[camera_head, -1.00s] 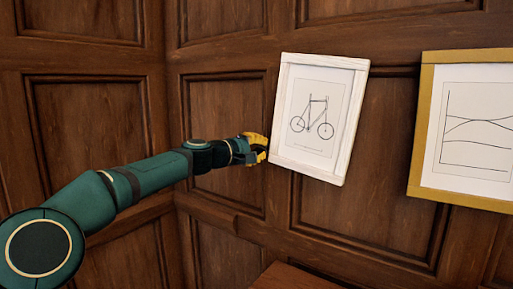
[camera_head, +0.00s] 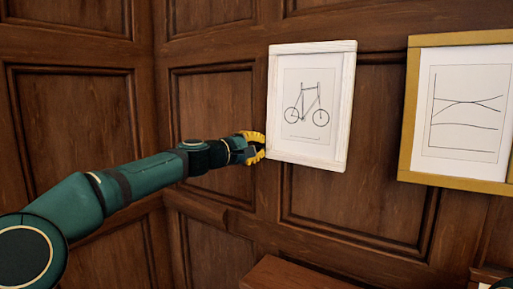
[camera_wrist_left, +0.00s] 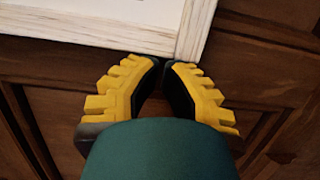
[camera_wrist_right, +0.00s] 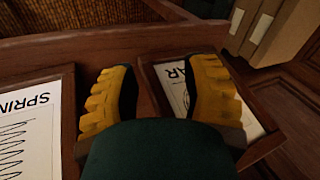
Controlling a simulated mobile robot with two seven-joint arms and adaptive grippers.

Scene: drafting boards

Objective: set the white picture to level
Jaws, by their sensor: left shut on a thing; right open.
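The white picture (camera_head: 350,100) hangs on the wood-panelled wall and shows a bicycle drawing. Its top edge runs nearly parallel to that of the yellow-framed picture, so it looks close to level; a slight tilt is hard to rule out. My left gripper (camera_head: 260,147) is at its lower left edge. In the left wrist view my left gripper (camera_wrist_left: 163,64) is shut at the white frame's corner (camera_wrist_left: 190,35), with the fingertips partly hidden behind it. My right gripper (camera_wrist_right: 155,75) is open and empty, above sheets in dark wooden frames.
A yellow-framed picture (camera_head: 407,120) with a line graph hangs to the right of the white one. A brown wooden top (camera_head: 290,274) stands below. In the right wrist view a sheet with lettering (camera_wrist_right: 35,130) lies left, and pale boxes (camera_wrist_right: 275,30) stand upper right.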

